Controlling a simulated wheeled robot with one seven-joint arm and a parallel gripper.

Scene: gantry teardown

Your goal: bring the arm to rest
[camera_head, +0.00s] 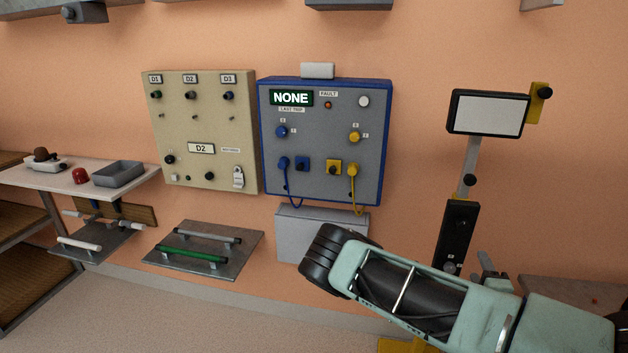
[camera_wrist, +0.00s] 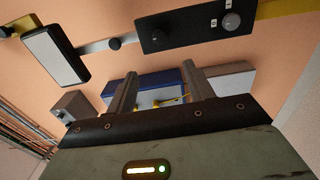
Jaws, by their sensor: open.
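My gripper (camera_wrist: 157,75) shows in the wrist view with its two grey fingers spread wide. Nothing is held between them. Past the fingers, the blue-framed panel (camera_wrist: 145,79) and a bit of yellow cable show at a distance. In the camera_head view my pale green arm reaches across the lower right, bent, with a black rounded joint in front of the wall. I cannot make out the gripper's fingers clearly in that view.
The blue-framed panel (camera_head: 323,120) reads NONE, with blue and yellow plugs. A beige panel (camera_head: 200,175) hangs left of it. A screen (camera_head: 487,114) stands on a post above a black control box (camera_head: 456,230). A shelf (camera_head: 60,178) holds a grey tray (camera_head: 118,174).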

